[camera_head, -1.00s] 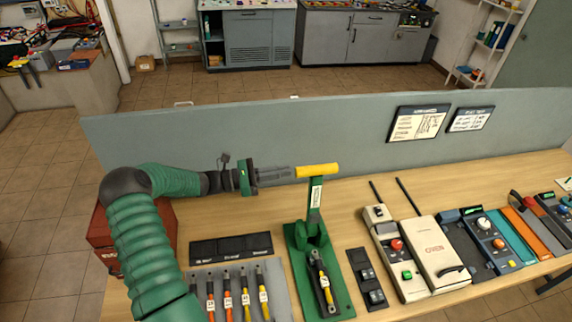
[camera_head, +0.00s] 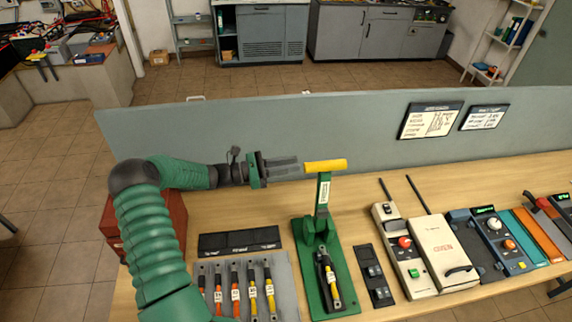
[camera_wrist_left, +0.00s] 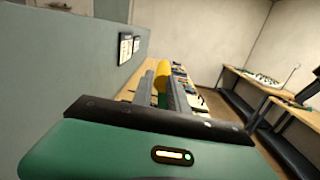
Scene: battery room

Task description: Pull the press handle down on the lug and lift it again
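The green press (camera_head: 318,250) stands on the bench with its lever upright. A yellow bar handle (camera_head: 325,166) tops the lever. A yellow and black cable piece (camera_head: 331,285) lies on the press base; its lug is too small to make out clearly. My left gripper (camera_head: 300,165) is level with the handle's left end, its fingers apart and pointing right. In the left wrist view the yellow handle (camera_wrist_left: 163,77) shows between the finger tips; I cannot tell whether they touch it. My right gripper is out of view.
Several cables lie on a grey tray (camera_head: 281,300) left of the press. A black switch strip (camera_head: 374,275) and a white oven device (camera_head: 444,255) stand to its right. A grey panel (camera_head: 250,135) runs behind the bench. A red box (camera_head: 172,222) is behind my left arm.

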